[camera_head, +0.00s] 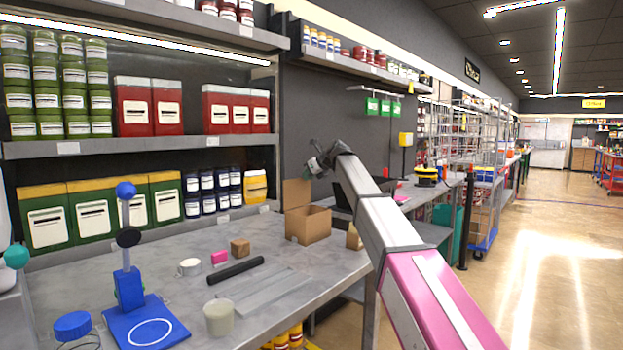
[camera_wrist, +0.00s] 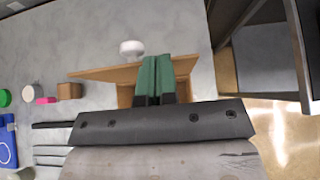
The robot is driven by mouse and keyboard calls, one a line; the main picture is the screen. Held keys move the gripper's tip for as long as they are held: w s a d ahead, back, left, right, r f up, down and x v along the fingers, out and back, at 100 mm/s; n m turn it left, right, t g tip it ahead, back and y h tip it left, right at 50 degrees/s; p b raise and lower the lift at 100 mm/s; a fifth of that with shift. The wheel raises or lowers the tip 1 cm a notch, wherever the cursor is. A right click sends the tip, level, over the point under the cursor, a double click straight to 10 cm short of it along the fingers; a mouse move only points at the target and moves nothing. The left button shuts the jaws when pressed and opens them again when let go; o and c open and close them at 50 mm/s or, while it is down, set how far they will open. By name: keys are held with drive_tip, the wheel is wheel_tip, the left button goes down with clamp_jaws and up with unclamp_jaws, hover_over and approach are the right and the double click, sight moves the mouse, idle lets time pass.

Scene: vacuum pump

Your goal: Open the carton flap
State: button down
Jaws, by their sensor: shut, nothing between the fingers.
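The brown cardboard carton (camera_head: 309,224) stands on the far right end of the grey table. One flap (camera_head: 297,193) stands up at its back left in the head view. In the wrist view, part of the carton (camera_wrist: 124,95) and a flap (camera_wrist: 104,73) spreading to the left show behind my fingers. My gripper (camera_head: 314,167) is above the carton in the head view. Its green fingers (camera_wrist: 154,78) are together and empty in the wrist view, and they overlap the carton's opening. I cannot tell whether they touch a flap. The fingers and gripper body hide much of the carton.
A brown block (camera_head: 240,247), pink block (camera_head: 220,258), white cup (camera_head: 190,267) and black bar (camera_head: 235,270) lie left of the carton. A blue stand (camera_head: 130,290) is nearer. Loaded shelves (camera_head: 140,147) rise behind the table (camera_head: 330,270). The aisle at right is clear.

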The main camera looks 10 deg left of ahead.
drive_tip(key=shift+w+a, duration=0.15)
drive_tip(key=shift+a, duration=0.1)
drive_tip(key=shift+r, duration=0.15)
idle(0.4)
